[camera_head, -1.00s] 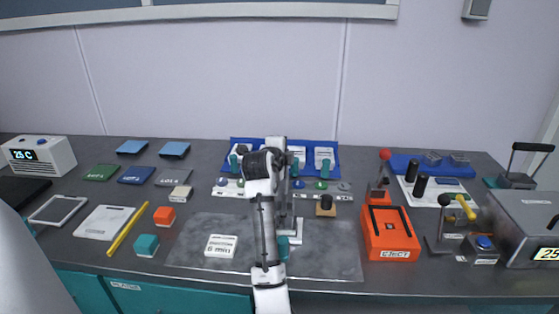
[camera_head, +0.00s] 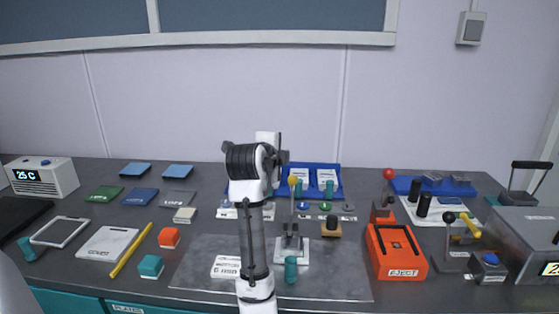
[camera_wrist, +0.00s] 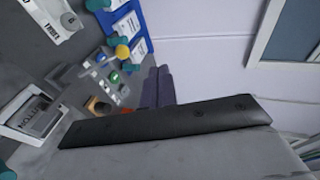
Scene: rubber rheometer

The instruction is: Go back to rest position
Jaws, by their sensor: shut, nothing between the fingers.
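My arm stands upright in the middle of the head view, in front of the bench. My gripper shows in the wrist view (camera_wrist: 158,72) as two dark fingers close together, with nothing between them. It is up in the air, apart from the bench and the things on it. In the head view my own arm mostly hides the gripper. A grey mat (camera_head: 335,280) lies below the arm. On it stand a small press-like device with a light base (camera_head: 292,252), a teal cylinder (camera_head: 291,270) and a white labelled block (camera_head: 226,267).
A blue rack (camera_head: 340,182) stands behind the mat. An orange EJECT unit (camera_head: 397,252) and a grey machine (camera_head: 530,235) are on the right. A white 25 C box (camera_head: 45,177), a white plate (camera_head: 107,244) and a yellow stick (camera_head: 131,250) are on the left. The air above the bench is clear.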

